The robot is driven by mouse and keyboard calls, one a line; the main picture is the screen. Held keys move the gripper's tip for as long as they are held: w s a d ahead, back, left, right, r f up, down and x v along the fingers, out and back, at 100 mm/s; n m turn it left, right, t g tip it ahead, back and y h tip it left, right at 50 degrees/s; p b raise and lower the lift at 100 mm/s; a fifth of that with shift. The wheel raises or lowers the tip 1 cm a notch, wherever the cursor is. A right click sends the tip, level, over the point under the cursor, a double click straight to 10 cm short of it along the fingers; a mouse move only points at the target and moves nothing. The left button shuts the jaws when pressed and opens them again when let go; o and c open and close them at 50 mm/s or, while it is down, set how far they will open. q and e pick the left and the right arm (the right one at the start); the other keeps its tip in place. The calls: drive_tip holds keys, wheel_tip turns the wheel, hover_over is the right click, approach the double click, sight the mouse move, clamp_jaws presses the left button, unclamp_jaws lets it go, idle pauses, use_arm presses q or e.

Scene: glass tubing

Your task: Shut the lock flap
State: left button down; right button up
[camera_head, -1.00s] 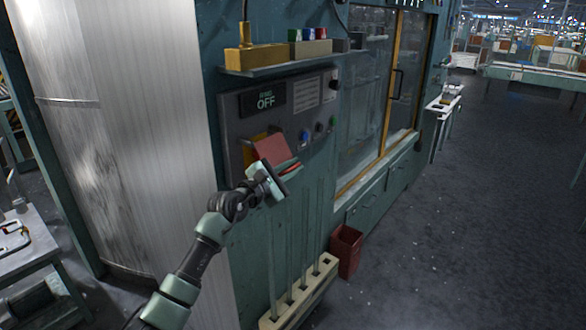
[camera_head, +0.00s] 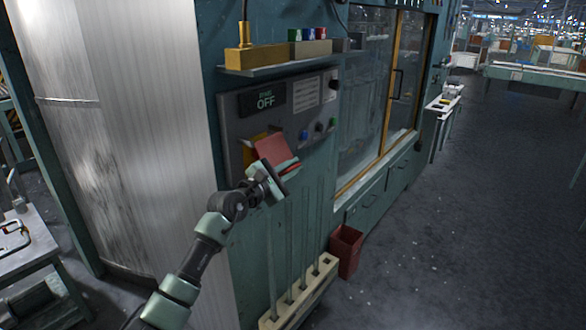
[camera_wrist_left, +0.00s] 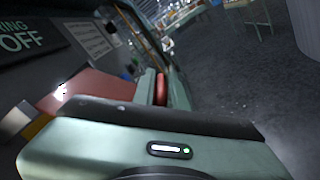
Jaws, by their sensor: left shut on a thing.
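The lock flap (camera_head: 272,150) is a red plate on the grey control panel. It stands tilted out from the panel, with a yellow-orange part (camera_head: 249,153) behind its left side. My left gripper (camera_head: 285,168) is at the flap's lower right edge and is shut on it. In the left wrist view the red flap (camera_wrist_left: 88,88) runs in from the left, and a red piece (camera_wrist_left: 160,88) shows by the finger. The gripper body hides the exact contact. My right gripper is in neither view.
The panel carries an OFF display (camera_head: 265,101) and several knobs (camera_head: 304,135). A shelf (camera_head: 285,68) with blocks juts out above. Below are upright rods in a pale rack (camera_head: 298,294) and a red bin (camera_head: 346,250). The floor at right is clear.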

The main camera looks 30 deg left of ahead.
use_arm(q)
drive_tip(key=shift+d+f, duration=0.1)
drive_tip(key=shift+f, duration=0.35)
drive_tip(key=shift+f+b, duration=0.35)
drive_tip(key=shift+b, duration=0.35)
drive_tip(key=a+f+m+b, duration=0.3)
drive_tip(key=a+m+b, duration=0.2)
drive_tip(key=b, duration=0.9)
drive_tip(key=shift+w+m, duration=0.25)
drive_tip(key=shift+m, duration=0.65)
drive_tip(key=shift+a+f, duration=0.1)
drive_tip(key=c, duration=1.5)
unclamp_jaws()
drive_tip(key=shift+s+a, duration=0.1)
drive_tip(key=shift+a+r, duration=0.1)
drive_tip(key=shift+r, duration=0.1)
drive_tip(key=shift+r, duration=0.1)
